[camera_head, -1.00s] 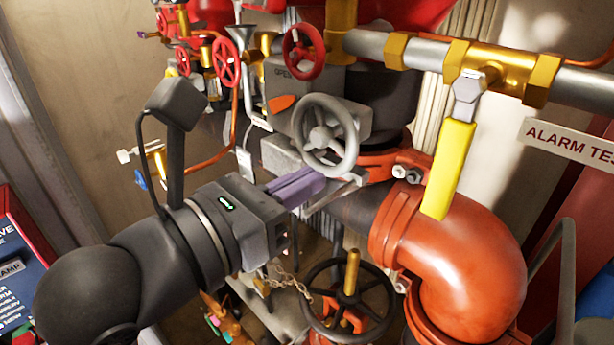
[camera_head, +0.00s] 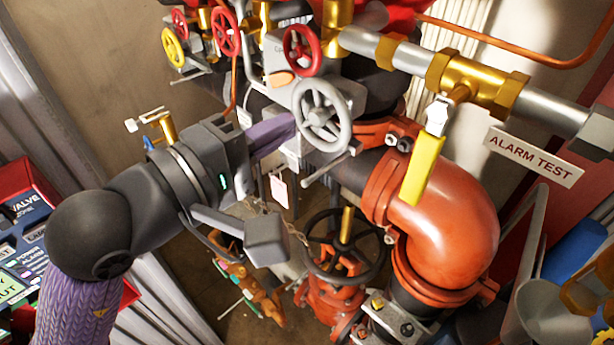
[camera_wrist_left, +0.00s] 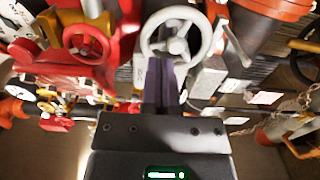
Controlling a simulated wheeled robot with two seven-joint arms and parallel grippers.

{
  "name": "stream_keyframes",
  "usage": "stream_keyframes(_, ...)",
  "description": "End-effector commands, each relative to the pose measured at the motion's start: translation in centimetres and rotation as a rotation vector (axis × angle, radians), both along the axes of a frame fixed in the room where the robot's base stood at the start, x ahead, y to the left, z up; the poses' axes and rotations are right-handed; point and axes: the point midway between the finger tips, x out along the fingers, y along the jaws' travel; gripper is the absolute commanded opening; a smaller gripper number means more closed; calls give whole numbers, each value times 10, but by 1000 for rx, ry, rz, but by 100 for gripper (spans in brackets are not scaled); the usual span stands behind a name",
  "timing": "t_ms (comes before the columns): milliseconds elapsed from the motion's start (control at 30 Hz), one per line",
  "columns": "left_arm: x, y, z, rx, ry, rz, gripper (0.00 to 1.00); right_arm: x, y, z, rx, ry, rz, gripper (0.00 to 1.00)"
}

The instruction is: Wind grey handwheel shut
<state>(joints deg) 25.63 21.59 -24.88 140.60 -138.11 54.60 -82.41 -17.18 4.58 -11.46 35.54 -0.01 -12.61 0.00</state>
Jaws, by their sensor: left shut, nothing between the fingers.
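The grey handwheel (camera_head: 322,116) is a three-spoked wheel on a grey gearbox (camera_head: 358,98) at the centre of the head view. It also shows at the top of the left wrist view (camera_wrist_left: 176,35). My left gripper (camera_head: 292,128) has purple fingers, shut and empty. Its tips are at the left side of the grey wheel in the head view and below its rim in the wrist view (camera_wrist_left: 164,62). I cannot tell whether they touch the rim. My right gripper is in neither view.
A red handwheel (camera_head: 304,50) sits just above the grey one. A yellow lever (camera_head: 423,170) hangs to the right, over a red pipe elbow (camera_head: 450,215). A black handwheel (camera_head: 345,262) is below. An ALARM TEST sign (camera_head: 533,157) is at right.

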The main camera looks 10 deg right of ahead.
Motion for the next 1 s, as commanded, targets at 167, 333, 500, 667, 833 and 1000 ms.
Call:
stream_keyframes(167, 30, -1, -2, 1, 5, 4, 0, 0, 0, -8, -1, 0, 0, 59)
stream_keyframes(333, 44, 10, -43, 0, 3, -3, 0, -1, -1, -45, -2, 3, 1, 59)
stream_keyframes(500, 14, -14, -50, -3, 0, -5, 0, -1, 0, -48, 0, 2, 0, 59)
stream_keyframes(667, 0, -32, -23, -1, 0, -2, 0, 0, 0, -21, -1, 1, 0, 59)
stream_keyframes(833, -4, -37, -21, -2, 2, 1, 0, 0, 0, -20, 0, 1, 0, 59)
stream_keyframes(1000, -4, -37, -23, -1, 2, 1, 0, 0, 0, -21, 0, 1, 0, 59)
